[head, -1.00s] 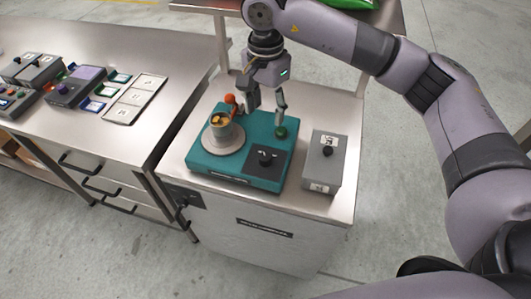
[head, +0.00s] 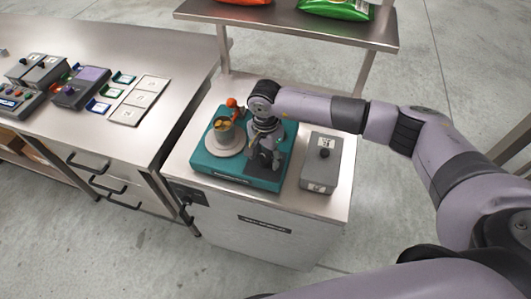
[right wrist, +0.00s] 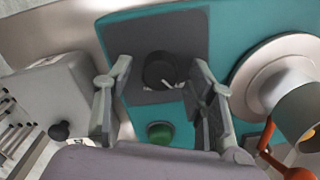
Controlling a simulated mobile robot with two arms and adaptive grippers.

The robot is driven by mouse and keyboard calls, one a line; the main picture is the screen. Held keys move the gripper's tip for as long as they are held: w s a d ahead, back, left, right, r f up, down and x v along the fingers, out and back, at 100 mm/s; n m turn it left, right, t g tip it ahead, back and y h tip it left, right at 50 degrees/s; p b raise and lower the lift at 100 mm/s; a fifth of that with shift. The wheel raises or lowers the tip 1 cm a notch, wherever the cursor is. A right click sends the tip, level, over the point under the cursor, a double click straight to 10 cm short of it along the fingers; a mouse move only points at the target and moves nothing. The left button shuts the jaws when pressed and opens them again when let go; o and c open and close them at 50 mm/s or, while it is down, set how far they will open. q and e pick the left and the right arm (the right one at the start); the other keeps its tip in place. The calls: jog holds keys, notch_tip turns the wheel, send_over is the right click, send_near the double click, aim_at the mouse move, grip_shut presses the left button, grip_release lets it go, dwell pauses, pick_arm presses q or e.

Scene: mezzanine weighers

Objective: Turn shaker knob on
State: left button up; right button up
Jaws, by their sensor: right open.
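The teal shaker (head: 213,168) stands on the metal cabinet, with a cup (head: 225,131) on its round pale platform. My right gripper (head: 263,168) reaches down over the shaker's right side and hides the knob in the head view. In the right wrist view the black shaker knob (right wrist: 161,70) sits on a dark panel with small white marks. The open fingers of my right gripper (right wrist: 161,72) stand either side of it, with space between each finger and the knob. A green button (right wrist: 160,133) lies nearer the wrist. My left gripper is not in view.
A grey box (head: 318,178) with its own black knob stands right of the shaker. An orange-red ball on a lever (head: 231,102) is behind the cup. A shelf (head: 285,28) stands behind.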

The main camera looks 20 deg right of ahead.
jog(key=shift+f, duration=0.2)
jog(key=shift+c, duration=0.2)
jog(key=c, duration=1.1)
jog(key=shift+c, duration=0.2)
